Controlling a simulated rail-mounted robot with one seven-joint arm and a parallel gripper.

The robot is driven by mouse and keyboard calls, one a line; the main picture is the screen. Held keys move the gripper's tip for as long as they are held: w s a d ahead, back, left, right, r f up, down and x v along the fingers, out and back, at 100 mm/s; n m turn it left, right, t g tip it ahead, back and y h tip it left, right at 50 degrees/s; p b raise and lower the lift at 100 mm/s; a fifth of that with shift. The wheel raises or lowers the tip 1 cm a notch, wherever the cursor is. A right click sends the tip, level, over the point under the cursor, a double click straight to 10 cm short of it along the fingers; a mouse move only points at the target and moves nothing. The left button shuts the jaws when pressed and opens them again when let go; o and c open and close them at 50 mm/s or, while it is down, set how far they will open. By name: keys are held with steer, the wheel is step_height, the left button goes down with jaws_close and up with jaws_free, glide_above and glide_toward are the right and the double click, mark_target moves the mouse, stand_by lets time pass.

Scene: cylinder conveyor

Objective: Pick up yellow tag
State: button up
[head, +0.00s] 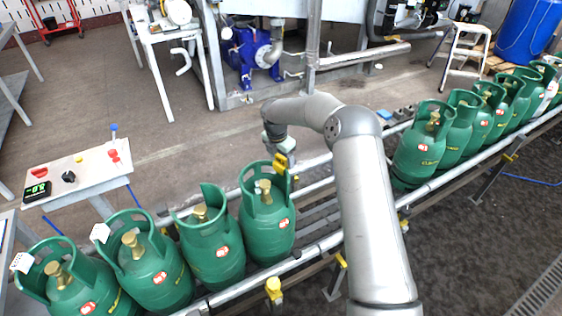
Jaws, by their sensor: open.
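A small yellow piece (280,162), which looks like the yellow tag, shows at the top of the collar of a green gas cylinder (268,232). This cylinder is the rightmost of the left group on the conveyor. My gripper (276,150) is right above the yellow piece, at the end of my grey arm, and points down. Its fingers are small and partly hidden, and they are open. I cannot tell whether they touch the yellow piece.
More green cylinders stand left on the conveyor (325,243), two with white tags (22,262) (100,232). Another row (419,150) stands to the right, beyond an empty stretch. A yellow-topped fitting (273,287) is on the near rail. A control panel (75,170) stands at left.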

steer(key=c, duration=1.1)
steer(key=shift+o, duration=0.2)
